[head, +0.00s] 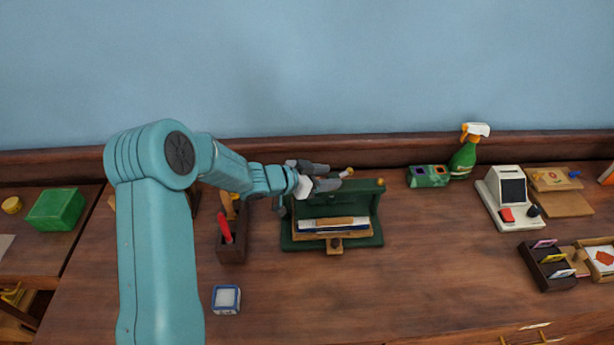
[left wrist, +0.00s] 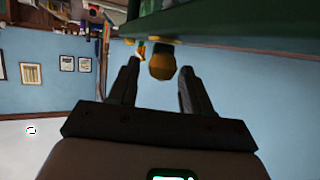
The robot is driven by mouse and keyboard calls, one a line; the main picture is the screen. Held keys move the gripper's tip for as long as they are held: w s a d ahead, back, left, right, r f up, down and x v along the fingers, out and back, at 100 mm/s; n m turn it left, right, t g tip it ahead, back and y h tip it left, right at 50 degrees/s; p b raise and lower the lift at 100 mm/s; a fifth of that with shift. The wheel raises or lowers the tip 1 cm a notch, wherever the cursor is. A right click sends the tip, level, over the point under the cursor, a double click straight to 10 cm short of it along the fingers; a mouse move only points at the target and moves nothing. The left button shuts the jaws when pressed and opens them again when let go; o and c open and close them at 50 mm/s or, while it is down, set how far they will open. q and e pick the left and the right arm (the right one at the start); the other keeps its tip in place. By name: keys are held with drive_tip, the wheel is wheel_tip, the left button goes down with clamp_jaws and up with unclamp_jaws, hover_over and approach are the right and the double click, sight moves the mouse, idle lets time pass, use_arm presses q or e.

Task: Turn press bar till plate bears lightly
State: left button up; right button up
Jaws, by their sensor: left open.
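The dark green press (head: 374,208) stands on the wooden top, below the middle of the head view. A stack of white, blue and tan layers (head: 330,224) lies in it. The plate and any gap to the stack cannot be made out. A yellow knob (head: 348,172) of the press bar shows by my left gripper (head: 331,177), and another yellow end (head: 380,181) is at the right. My left gripper is open at the press top. In the left wrist view, a round yellow knob (left wrist: 162,66) appears between its fingertips; contact is not visible. My right gripper is out of view.
A dark tool box (head: 231,250) with red and yellow handles stands left of the press, a blue-white square box (head: 226,299) nearer. A green spray bottle (head: 463,158) and a white machine (head: 508,197) stand to the right. The top in front of the press is clear.

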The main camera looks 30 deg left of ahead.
use_arm(q)
drive_tip(key=b+v, duration=0.1)
drive_tip(key=v, duration=1.4)
drive_tip(key=shift+w+r, duration=0.1)
